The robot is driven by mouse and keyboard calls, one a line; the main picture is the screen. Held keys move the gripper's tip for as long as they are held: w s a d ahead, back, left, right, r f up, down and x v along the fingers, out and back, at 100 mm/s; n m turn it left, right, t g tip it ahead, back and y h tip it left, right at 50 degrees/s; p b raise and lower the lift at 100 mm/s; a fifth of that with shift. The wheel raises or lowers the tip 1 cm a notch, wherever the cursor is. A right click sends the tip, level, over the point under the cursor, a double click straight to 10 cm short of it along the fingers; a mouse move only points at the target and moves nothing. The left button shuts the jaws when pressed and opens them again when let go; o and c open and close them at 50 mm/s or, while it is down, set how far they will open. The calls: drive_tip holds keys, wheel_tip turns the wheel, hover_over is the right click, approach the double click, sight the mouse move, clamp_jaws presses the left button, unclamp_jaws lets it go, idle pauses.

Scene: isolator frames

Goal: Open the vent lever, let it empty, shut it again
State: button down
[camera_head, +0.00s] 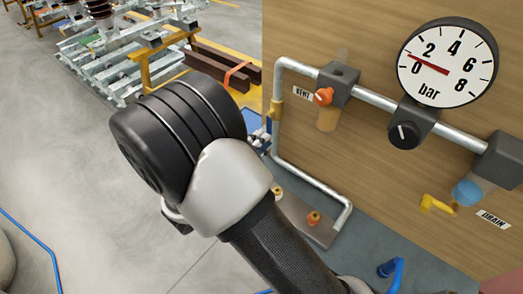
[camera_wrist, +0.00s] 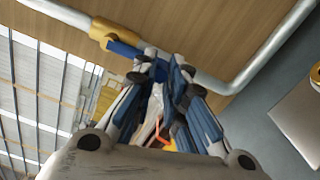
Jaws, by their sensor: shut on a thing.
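The blue vent lever (camera_wrist: 125,49) reaches from a yellow valve body (camera_wrist: 103,33) on the silver pipe to my fingers in the wrist view. It appears to lie roughly along the pipe; its far end is hidden between the fingers. My gripper (camera_wrist: 163,62) is shut on it. In the head view the valve body (camera_head: 276,110) shows just above my gripper (camera_head: 262,137), which is mostly hidden by my wrist. The VENT label (camera_head: 302,92) is beside an orange knob (camera_head: 323,96). The gauge (camera_head: 447,63) needle points between 0 and 2 bar.
The vent pipe (camera_head: 275,145) runs down the wooden panel (camera_head: 360,140) and bends right near the floor. A black knob (camera_head: 404,135), a yellow drain lever (camera_head: 437,204) and a DRAIN label (camera_head: 493,218) are to the right. Open grey floor (camera_head: 70,180) lies left.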

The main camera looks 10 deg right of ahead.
drive_tip(key=shift+w+a+m, duration=0.15)
drive_tip(key=shift+m, duration=0.25)
drive_tip(key=c, duration=1.8)
unclamp_jaws()
drive_tip(key=shift+c, duration=0.2)
drive_tip(key=shift+o, duration=1.3)
drive_tip(key=shift+s+a, duration=0.2)
drive_tip(key=shift+a, duration=0.05)
drive_tip(key=v, duration=1.1)
drive_tip(key=shift+s, duration=0.2)
